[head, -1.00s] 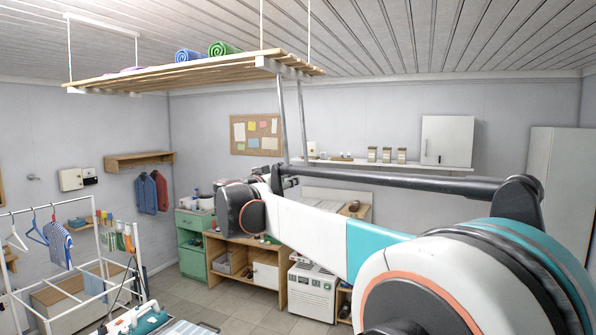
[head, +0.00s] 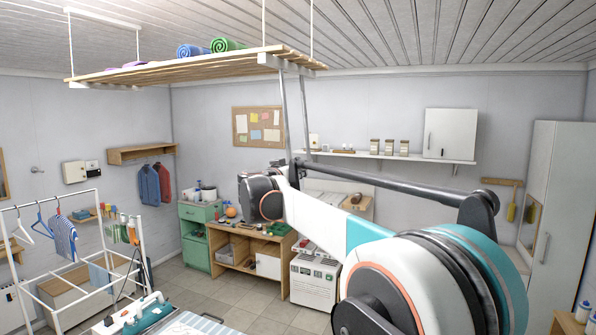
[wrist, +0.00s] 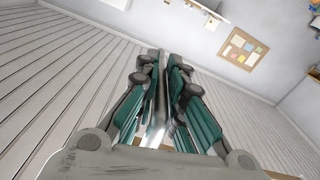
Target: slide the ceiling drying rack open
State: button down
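The ceiling drying rack (head: 190,66), a wooden slatted frame, hangs level on white rods at the upper left in the head view. A U-shaped grey metal handle (head: 282,110) hangs from its right end, its two bars reaching down to my gripper (head: 290,165). In the wrist view, the teal fingers of my gripper (wrist: 161,92) lie close on either side of a grey metal bar and look closed on it. The handle's lower end is largely hidden behind my wrist and arm in the head view.
Rolled blue (head: 192,50) and green (head: 227,44) towels lie on the rack. A white clothes stand (head: 95,240) is at the lower left. A wall shelf (head: 390,155) and white cupboard (head: 450,133) are on the back wall. Floor (head: 240,300) shows between stand and benches.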

jog(key=shift+f, duration=0.15)
notch_tip(320, 180, down, 60)
jog(key=b, duration=3.2)
jog(key=c, duration=1.7)
grip_release()
jog(key=shift+o, duration=0.2)
jog(key=shift+s, duration=0.15)
jog(key=shift+a, duration=0.1)
jog(key=v, duration=1.2)
